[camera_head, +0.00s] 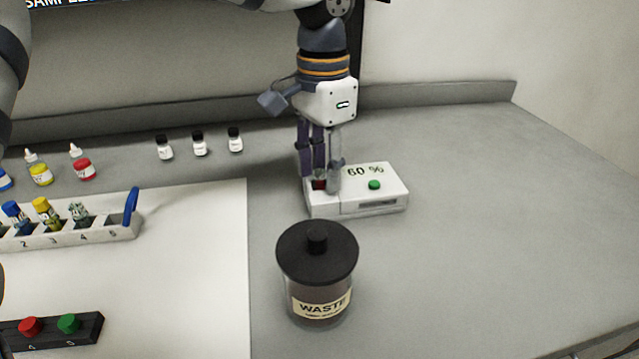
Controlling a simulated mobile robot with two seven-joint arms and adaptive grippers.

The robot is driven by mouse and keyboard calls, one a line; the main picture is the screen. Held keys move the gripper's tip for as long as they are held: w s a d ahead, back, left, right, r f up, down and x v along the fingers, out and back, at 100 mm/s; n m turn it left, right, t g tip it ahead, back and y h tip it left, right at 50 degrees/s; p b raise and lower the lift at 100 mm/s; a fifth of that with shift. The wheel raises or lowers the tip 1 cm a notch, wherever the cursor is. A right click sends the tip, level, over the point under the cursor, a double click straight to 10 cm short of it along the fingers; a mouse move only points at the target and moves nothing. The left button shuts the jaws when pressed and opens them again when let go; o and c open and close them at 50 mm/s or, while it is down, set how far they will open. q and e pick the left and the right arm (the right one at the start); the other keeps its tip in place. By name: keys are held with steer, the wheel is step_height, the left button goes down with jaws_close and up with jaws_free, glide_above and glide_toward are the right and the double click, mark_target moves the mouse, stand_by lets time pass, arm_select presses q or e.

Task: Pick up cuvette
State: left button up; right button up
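The cuvette (319,184) shows as a small dark red piece at the left end of the white spectrometer (372,199), which displays "60 %" and has a green button.
A waste jar (317,270) with a black lid stands in front of the spectrometer. A rack (110,230) with vials is at left. Dropper bottles (84,165) and small white bottles (199,145) stand behind. The bench at right is clear.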

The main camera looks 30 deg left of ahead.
arm_select(q)
steer(key=c, duration=0.9)
steer(key=shift+o, duration=0.2)
steer(key=shift+r, duration=0.1)
